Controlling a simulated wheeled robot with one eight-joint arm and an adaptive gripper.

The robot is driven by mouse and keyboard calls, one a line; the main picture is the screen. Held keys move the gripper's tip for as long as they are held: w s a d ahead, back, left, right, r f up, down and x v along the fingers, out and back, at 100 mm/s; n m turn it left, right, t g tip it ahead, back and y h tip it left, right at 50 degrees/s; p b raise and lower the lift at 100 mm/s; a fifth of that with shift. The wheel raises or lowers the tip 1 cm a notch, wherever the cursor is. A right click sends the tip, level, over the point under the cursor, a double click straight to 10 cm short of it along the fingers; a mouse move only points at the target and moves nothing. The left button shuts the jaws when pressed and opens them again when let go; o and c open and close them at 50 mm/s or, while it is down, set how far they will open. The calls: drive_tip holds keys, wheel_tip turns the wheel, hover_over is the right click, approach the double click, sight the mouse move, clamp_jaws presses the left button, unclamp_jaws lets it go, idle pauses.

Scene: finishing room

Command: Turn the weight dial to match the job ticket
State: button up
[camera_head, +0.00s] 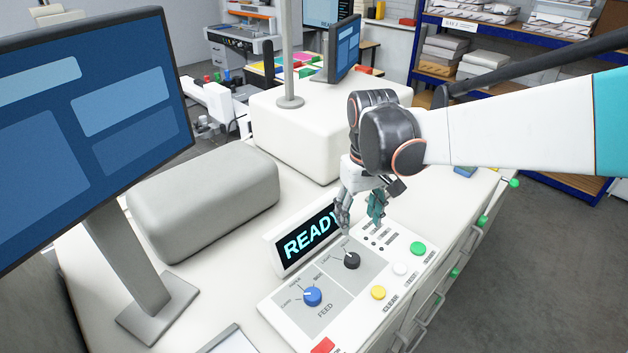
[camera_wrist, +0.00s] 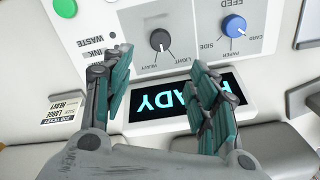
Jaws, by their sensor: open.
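The black weight dial (camera_head: 352,260) sits on the grey panel of the console. In the wrist view the dial (camera_wrist: 160,39) has LIGHT and HEAVY labels on its display side; its pale pointer faces that side, but its exact setting is too small to tell. The job ticket (camera_wrist: 67,108) shows upside down in the wrist view and reads LARGE and HEAVY. My gripper (camera_head: 360,218) is open and empty, above the console just behind the dial. In the wrist view its fingers (camera_wrist: 162,62) stand apart with the dial a little beyond their tips, not touching it.
A READY display (camera_head: 306,241) stands behind the dials. A blue FEED dial (camera_head: 313,296) is to the left. Yellow (camera_head: 378,292), white and green (camera_head: 418,248) buttons line the console's right side. A large monitor (camera_head: 90,115) stands at the left.

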sight(352, 258)
drive_tip(key=shift+w+a+f, duration=0.1)
wheel_tip(352, 258, down, 14)
drive_tip(key=shift+r+b, duration=0.2)
drive_tip(key=shift+b, duration=0.65)
drive_tip(key=c, duration=1.1)
